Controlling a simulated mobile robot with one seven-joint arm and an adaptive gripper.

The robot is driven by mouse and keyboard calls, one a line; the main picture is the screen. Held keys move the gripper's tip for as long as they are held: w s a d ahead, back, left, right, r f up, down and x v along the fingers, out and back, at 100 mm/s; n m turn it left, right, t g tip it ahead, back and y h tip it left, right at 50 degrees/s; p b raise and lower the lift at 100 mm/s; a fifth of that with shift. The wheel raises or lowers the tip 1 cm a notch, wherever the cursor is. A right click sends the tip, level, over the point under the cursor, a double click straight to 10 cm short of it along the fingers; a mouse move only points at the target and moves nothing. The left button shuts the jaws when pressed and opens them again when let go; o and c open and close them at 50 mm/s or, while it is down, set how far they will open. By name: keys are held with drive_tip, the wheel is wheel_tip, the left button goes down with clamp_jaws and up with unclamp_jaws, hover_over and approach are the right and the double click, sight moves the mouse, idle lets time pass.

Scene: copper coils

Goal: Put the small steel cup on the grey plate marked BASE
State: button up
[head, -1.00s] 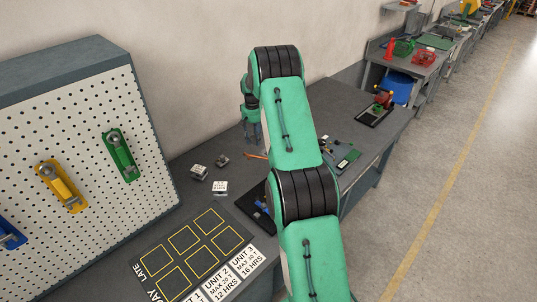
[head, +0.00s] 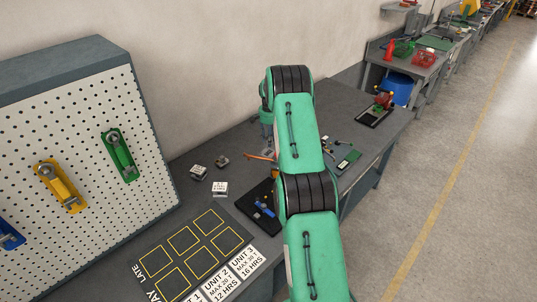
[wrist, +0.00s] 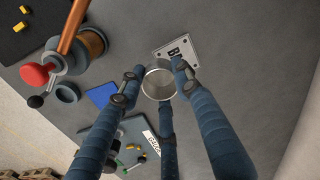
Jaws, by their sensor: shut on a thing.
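In the wrist view, my gripper (wrist: 157,70) is shut on the small steel cup (wrist: 158,82), with its blue fingers around the rim. I look down into the cup, which appears empty. The grey plate (wrist: 186,47) lies on the bench just beyond the cup. Only the start of its lettering, a "B", shows, and the cup and a fingertip cover part of the plate. I cannot tell how high the cup is above it. In the head view my arm hides most of my gripper and the cup.
In the wrist view, a copper coil device with a red knob (wrist: 36,76), a copper rod (wrist: 73,27), a blue square (wrist: 101,96) and a labelled tray (wrist: 133,128) lie left and below. The bench right of the plate is bare. A pegboard (head: 90,130) stands left in the head view.

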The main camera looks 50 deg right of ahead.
drive_tip(key=shift+f, duration=0.1)
hover_over(269, 154)
drive_tip(key=s+a, duration=0.2)
drive_tip(key=shift+a+f, duration=0.2)
drive_tip(key=shift+f, duration=2.85)
drive_tip(key=shift+f, duration=1.9)
drive_tip(key=shift+f, duration=0.15)
drive_tip(key=o, duration=1.1)
wheel_tip(269, 154, up, 12)
drive_tip(key=shift+r, duration=0.15)
